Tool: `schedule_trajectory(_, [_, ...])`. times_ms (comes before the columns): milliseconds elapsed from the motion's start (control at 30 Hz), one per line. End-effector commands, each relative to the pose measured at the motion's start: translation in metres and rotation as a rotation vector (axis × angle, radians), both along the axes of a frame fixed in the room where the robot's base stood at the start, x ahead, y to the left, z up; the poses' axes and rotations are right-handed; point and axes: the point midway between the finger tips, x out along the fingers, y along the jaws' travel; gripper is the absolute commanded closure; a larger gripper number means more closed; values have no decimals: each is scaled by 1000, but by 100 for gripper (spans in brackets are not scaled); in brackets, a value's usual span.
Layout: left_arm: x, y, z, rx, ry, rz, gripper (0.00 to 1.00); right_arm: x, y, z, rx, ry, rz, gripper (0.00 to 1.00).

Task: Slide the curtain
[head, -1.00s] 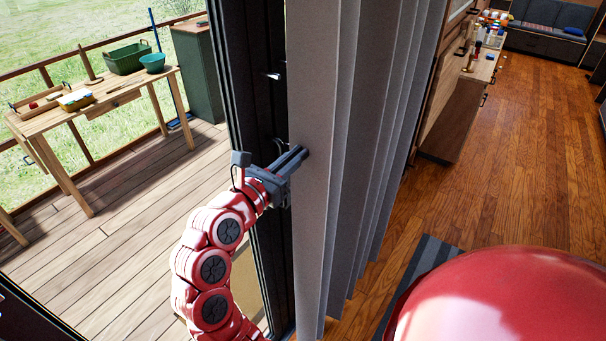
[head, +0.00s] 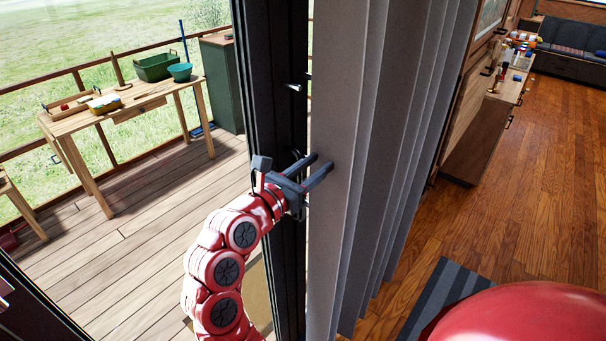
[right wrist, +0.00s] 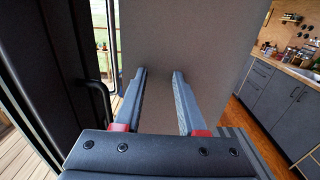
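The grey curtain (head: 385,150) hangs in folds beside the dark door frame, running from the top of the head view to near its bottom. In the right wrist view its flat grey face (right wrist: 200,40) fills the middle, beyond the fingers. My right gripper (head: 322,165) is open, its two fingers apart and pointing at the curtain's left panel. The fingertips also show in the right wrist view (right wrist: 158,75), with no cloth clearly pinched between them. I cannot tell whether they touch the curtain. My left gripper is not in view.
The dark door frame (head: 275,90) with a handle stands just left of the curtain. Outside is a deck with a wooden table (head: 130,105) and a green cabinet (head: 222,85). To the right are a wooden sideboard (head: 480,135), a striped rug (head: 450,290) and open floor.

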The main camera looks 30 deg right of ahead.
Motion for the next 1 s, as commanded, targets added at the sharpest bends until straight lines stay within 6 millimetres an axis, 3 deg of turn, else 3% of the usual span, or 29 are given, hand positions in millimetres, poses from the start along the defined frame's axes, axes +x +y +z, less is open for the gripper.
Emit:
schedule_trajectory(167, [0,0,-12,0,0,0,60,-7,23,-4,1,-2,8,60])
schedule_trajectory(633, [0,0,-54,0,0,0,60,-53,132,-3,-1,0,6,60])
schedule_trajectory(800, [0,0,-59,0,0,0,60,-63,152,-2,1,1,1,60])
schedule_trajectory(1000, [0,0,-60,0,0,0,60,-66,159,0,1,-1,0,60])
